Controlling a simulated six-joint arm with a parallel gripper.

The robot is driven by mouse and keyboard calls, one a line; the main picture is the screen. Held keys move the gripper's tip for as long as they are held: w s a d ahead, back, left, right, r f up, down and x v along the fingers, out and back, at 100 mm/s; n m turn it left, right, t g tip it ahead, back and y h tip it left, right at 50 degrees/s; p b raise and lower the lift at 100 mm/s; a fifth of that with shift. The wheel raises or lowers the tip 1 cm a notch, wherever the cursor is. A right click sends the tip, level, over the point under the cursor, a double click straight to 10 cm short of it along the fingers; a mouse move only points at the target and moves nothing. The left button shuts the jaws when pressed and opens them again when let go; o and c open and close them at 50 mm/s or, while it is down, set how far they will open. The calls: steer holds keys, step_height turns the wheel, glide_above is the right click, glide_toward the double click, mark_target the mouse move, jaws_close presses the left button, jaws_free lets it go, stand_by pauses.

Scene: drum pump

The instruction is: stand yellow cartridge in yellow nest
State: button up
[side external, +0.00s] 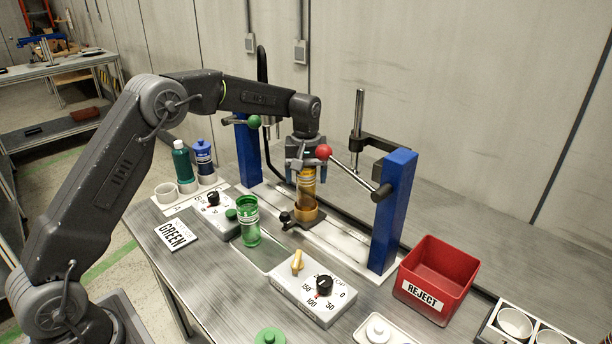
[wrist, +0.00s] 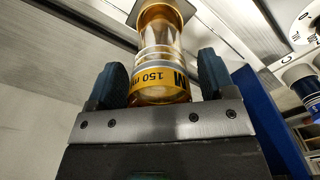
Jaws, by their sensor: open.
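The yellow cartridge (side external: 307,187), a clear amber cylinder with a yellow band, stands upright, its lower end at the yellow nest (side external: 306,211) between the blue posts. Whether it is fully seated I cannot tell. In the wrist view my gripper (wrist: 161,80) is open, with a finger on each side of the band. The nest is partly hidden by the cartridge.
A lever with a red knob (side external: 323,151) is close beside my gripper. Blue posts (side external: 392,212) flank the nest. A green cartridge (side external: 249,222) stands to the left front. A control box (side external: 313,289), a red reject bin (side external: 437,278) and bottles (side external: 181,164) are around.

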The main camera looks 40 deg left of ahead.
step_height(320, 180, up, 12)
steer(key=shift+r, duration=0.1)
steer(key=s+d+r+m+t, duration=0.2)
steer(key=s+d+r, duration=0.15)
steer(key=s, duration=0.55)
steer(key=s+d+r+m+t, duration=0.1)
steer(key=s+d+r+m, duration=0.2)
steer(key=s, duration=0.6)
steer(key=s+f+m+t, duration=0.1)
steer(key=s+f+m, duration=0.1)
steer(key=s, duration=0.6)
steer(key=s+f+m+t, duration=0.1)
steer(key=s+f, duration=0.3)
steer(key=s, duration=0.4)
steer(key=shift+s+d+f+m+t, duration=0.25)
steer(key=shift+s+d+m+t, duration=0.1)
steer(key=shift+d+m, duration=0.15)
steer(key=shift+c, duration=0.2)
